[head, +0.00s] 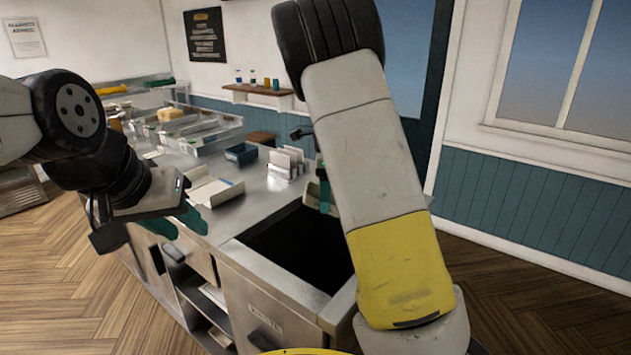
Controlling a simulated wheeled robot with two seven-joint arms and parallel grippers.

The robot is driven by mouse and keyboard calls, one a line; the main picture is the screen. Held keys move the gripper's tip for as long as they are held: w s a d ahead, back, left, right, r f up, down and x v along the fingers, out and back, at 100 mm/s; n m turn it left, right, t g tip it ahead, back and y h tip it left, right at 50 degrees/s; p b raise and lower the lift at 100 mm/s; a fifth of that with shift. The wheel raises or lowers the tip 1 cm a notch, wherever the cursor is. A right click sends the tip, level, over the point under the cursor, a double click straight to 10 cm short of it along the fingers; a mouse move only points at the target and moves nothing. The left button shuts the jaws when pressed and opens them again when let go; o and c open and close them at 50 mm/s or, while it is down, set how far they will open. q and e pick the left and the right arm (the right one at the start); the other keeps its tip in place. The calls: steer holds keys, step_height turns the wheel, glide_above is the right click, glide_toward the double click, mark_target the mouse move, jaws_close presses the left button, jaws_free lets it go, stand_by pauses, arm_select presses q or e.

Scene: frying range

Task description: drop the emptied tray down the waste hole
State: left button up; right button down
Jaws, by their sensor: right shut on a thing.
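The waste hole (300,248) is a dark square opening in the near end of the steel counter. My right arm crosses in front of it and hides part of its right side. My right gripper (322,192) is mostly hidden behind that arm; a green finger shows above the hole's far edge. It is shut on a small pale thing (311,194), seemingly the tray, of which only a sliver shows. My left gripper (182,220) is open and empty, with green fingers pointing down beside the counter's left edge.
An open pale carton (210,188) lies on the counter left of the hole. Upright white cartons (286,162) and a dark blue container (241,153) stand behind it. Clear-walled bins (190,128) fill the far end. Wooden floor (60,270) is free at left.

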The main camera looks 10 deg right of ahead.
steer(key=r+m, duration=0.2)
steer(key=m, duration=0.2)
steer(key=shift+s+a+r+t+y, duration=0.1)
steer(key=shift+a+r+t+y, duration=0.2)
steer(key=shift+r+y, duration=0.1)
steer(key=m, duration=0.1)
steer(key=r+m, duration=0.1)
steer(key=shift+m+t, duration=0.3)
step_height(320, 180, down, 11)
steer(key=shift+f, duration=0.1)
steer(key=shift+c, duration=0.8)
jaws_free()
steer(key=r, duration=0.5)
steer(key=s+r, duration=0.1)
steer(key=r, duration=0.1)
steer(key=shift+d+r, duration=0.4)
